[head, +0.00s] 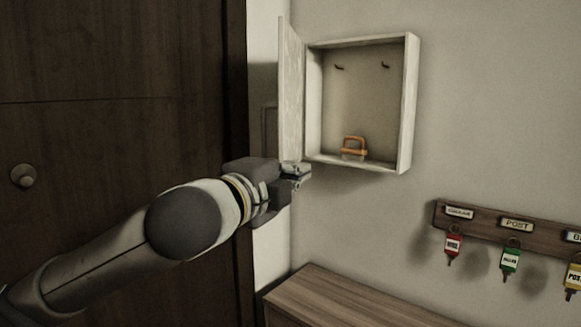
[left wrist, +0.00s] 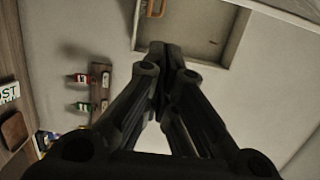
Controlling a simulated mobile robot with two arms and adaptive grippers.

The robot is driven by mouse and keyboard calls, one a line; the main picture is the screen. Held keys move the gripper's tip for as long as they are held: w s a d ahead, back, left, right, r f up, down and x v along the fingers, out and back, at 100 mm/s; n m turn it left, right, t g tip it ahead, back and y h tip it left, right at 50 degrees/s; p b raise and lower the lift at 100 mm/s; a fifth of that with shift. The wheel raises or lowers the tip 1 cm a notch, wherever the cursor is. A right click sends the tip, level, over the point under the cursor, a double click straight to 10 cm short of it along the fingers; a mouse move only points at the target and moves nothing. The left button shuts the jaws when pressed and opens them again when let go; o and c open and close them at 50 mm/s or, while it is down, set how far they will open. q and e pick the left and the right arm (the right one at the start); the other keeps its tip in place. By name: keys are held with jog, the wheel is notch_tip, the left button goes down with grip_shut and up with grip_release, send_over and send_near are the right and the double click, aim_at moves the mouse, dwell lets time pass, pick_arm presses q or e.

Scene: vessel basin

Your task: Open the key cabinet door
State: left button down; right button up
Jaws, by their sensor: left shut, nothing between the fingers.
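The key cabinet (head: 410,110) is a pale box on the wall, and its inside shows. Its door (head: 291,95) stands swung wide open on the left side. Two dark hooks are at the top inside, and an orange-handled object (head: 354,148) sits on the cabinet floor. My left gripper (head: 302,176) is shut and empty, just below the lower edge of the door near the cabinet's lower left corner. The left wrist view shows its closed fingers (left wrist: 167,50) in front of the cabinet (left wrist: 225,40). I cannot tell whether they touch it. My right gripper is in neither view.
A wooden key rail (head: 480,228) with red, green and yellow tagged keys hangs at the right. A wooden cabinet top (head: 350,300) is below. A dark door (head: 110,130) with a round knob fills the left. The wall between cabinet and rail is clear.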

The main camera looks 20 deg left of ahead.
pick_arm(q)
jog(key=w+a+p, duration=0.2)
jog(key=w+p, duration=0.2)
jog(key=w, duration=0.4)
jog(key=shift+a+p, duration=0.2)
jog(key=shift+p, duration=0.15)
jog(key=shift+w+d, duration=0.1)
jog(key=shift+w, duration=0.05)
